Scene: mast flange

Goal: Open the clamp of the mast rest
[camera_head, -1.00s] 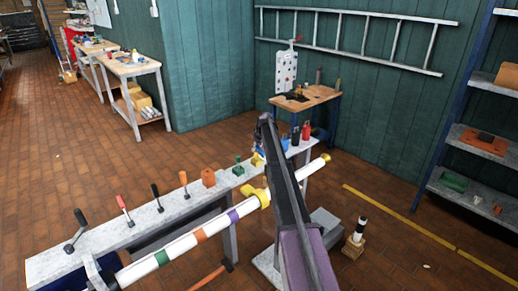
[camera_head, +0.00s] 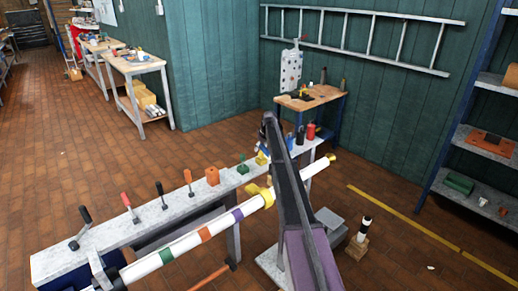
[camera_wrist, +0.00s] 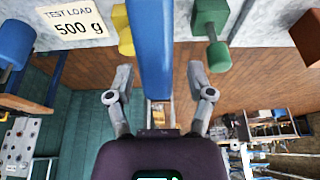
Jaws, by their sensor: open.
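The white mast (camera_head: 188,244) with green, orange and purple bands lies along the near side of the grey bench (camera_head: 150,212). A yellow fitting (camera_head: 266,197) sits on the mast beside my arm. A grey upright (camera_head: 100,268) stands at the mast's left end; I cannot tell which part is the clamp of the rest. My gripper (camera_wrist: 160,97) is open in the wrist view, with a blue bar (camera_wrist: 150,50) reaching down between its fingers, apart from both. In the head view my gripper (camera_head: 265,135) is small and partly hidden by my arm, over the bench's far part.
The bench carries several levers, an orange block (camera_head: 212,175), a green knob (camera_head: 242,166) and a red cylinder (camera_head: 311,131). The wrist view shows a "500 g" label (camera_wrist: 75,22) and a yellow block (camera_wrist: 123,30). A blue-framed shelf (camera_head: 485,145) stands right.

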